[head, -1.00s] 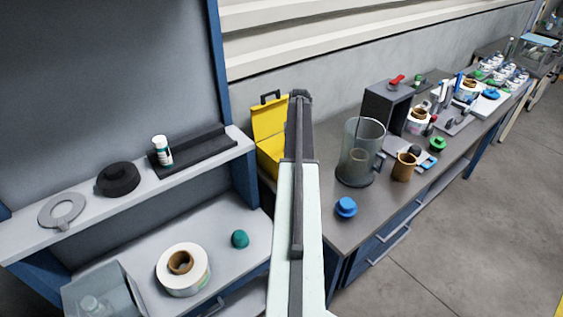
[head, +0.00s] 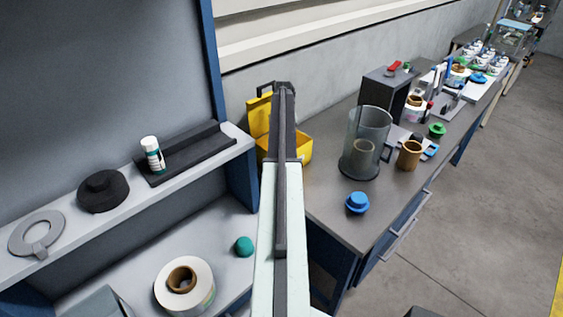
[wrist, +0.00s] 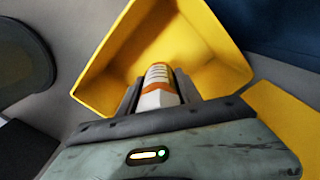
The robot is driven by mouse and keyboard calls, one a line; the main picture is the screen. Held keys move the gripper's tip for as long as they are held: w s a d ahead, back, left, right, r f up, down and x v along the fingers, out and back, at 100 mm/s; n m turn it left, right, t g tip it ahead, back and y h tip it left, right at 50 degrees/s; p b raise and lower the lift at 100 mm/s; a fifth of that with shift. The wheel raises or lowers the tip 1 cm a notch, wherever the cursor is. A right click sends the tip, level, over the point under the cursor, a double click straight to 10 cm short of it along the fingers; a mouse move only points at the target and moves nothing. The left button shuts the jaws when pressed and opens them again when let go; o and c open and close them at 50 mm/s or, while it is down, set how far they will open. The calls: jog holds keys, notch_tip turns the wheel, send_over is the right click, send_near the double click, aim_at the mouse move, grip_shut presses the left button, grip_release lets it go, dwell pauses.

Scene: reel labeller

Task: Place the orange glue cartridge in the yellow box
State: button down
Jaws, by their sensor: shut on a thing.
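The yellow box (head: 305,149) stands open on the grey bench in the head view, its lid raised at the back. My arm crosses in front of it and hides part of it. In the wrist view the box (wrist: 120,62) lies directly ahead of my gripper (wrist: 155,88). My gripper is shut on the orange glue cartridge (wrist: 157,97), which has a white label and orange bands. The cartridge appears over the open mouth of the box; its depth relative to the rim is hard to tell. In the head view the cartridge is hidden.
On the bench right of the box stand a clear jug (head: 350,158), a blue knob-like piece (head: 357,202) and a brown cup (head: 409,155). A shelf at left holds a white bottle (head: 153,155) and a black disc (head: 103,191). The bench front is mostly clear.

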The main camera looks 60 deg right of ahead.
notch_tip(320, 180, down, 8)
jog(key=b, duration=0.6)
jog(key=shift+r, duration=0.2)
jog(key=shift+f, duration=0.2)
jog(key=c, duration=0.8)
grip_release()
jog(key=shift+r, duration=0.15)
notch_tip(320, 180, up, 12)
jog(key=p, duration=1.2)
jog(key=shift+r, duration=0.15)
